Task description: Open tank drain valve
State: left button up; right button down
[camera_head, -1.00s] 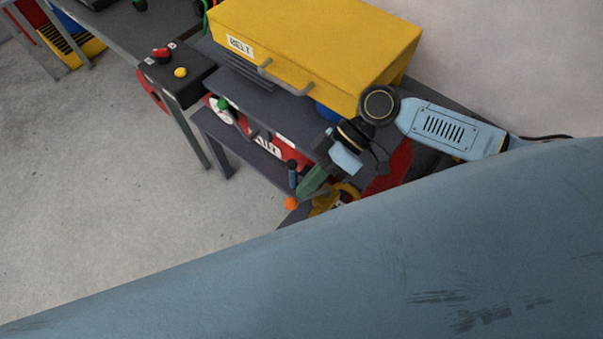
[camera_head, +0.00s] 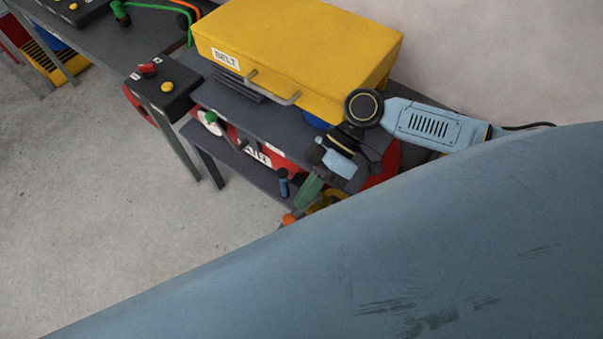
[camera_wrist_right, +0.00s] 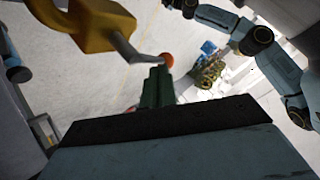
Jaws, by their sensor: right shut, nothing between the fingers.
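A yellow valve body (camera_wrist_right: 92,22) with a grey lever (camera_wrist_right: 140,58) ending in an orange ball knob (camera_wrist_right: 166,60) shows in the right wrist view. In the head view the orange knob (camera_head: 289,219) sits low, beside part of the yellow body (camera_head: 328,202). My right gripper (camera_head: 304,198) is shut and empty, its green fingers pointing down toward the knob. In the right wrist view the fingertips (camera_wrist_right: 157,72) appear just below the knob and lever end; whether they touch, I cannot tell. My left gripper is not identifiable in these views.
A large blue-grey surface (camera_head: 350,270) fills the lower head view and hides what lies behind it. A yellow BELT box (camera_head: 300,45) stands on a dark bench. A black button box (camera_head: 165,90) sits left of it. Open floor (camera_head: 80,190) lies at left.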

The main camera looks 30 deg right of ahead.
jog(key=shift+d, duration=0.25)
notch_tip(320, 180, up, 10)
dwell(0.6)
dwell(0.5)
